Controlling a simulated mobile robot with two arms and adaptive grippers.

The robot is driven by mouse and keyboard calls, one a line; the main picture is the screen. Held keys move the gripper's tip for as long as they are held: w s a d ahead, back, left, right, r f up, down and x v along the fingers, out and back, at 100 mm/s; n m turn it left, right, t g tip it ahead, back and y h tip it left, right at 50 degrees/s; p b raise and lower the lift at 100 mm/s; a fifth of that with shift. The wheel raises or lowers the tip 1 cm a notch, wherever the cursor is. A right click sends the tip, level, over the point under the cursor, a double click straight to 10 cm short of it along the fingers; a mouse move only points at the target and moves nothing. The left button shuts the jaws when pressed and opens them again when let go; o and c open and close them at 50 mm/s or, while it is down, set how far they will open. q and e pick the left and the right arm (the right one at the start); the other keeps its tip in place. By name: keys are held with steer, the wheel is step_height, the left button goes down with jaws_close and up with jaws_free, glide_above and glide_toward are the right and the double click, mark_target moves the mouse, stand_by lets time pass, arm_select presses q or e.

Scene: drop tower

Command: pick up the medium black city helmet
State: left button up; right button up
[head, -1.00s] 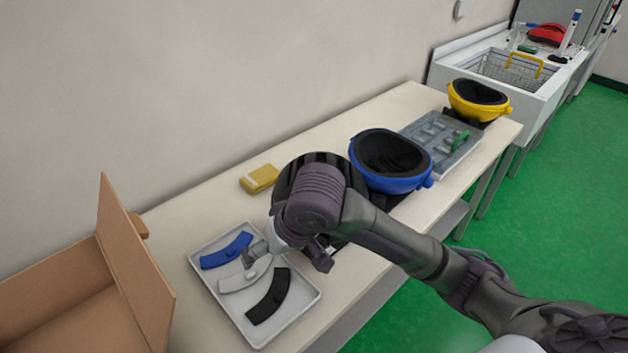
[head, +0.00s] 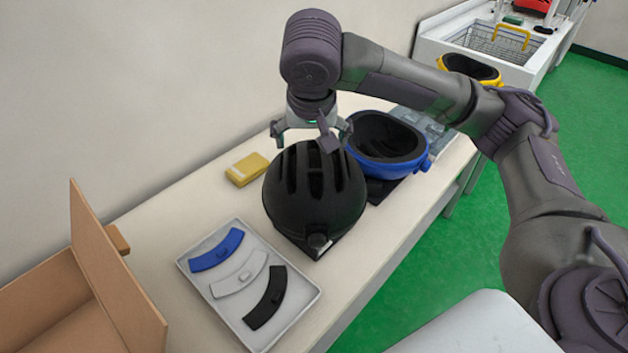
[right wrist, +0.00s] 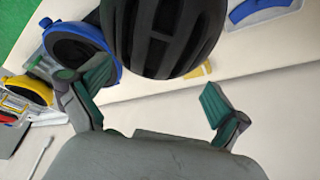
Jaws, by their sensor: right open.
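The black vented helmet (head: 312,200) sits upright on a dark stand on the table, in the middle of the head view. It also fills the top middle of the right wrist view (right wrist: 160,35). My right gripper (head: 312,138) is open and empty, pointing down at the back top of the helmet. In the right wrist view its green-padded fingers (right wrist: 155,100) are spread wide, with the helmet's shell ahead of and between them. I see no clear contact. My left gripper is not in view.
A blue helmet (head: 390,145) lies upturned just behind and right of the black one. A white tray (head: 252,330) with blue, white and black curved pieces is in front. A yellow block (head: 246,170) and an open cardboard box (head: 125,290) are to the left.

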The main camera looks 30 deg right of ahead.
mark_target(314, 161)
steer(key=x, duration=0.5)
steer(key=p+x, duration=0.1)
steer(key=x, duration=0.1)
steer(key=shift+w+d, duration=0.2)
steer(key=shift+d, duration=0.25)
steer(key=shift+c, duration=0.3)
steer(key=c, duration=1.7)
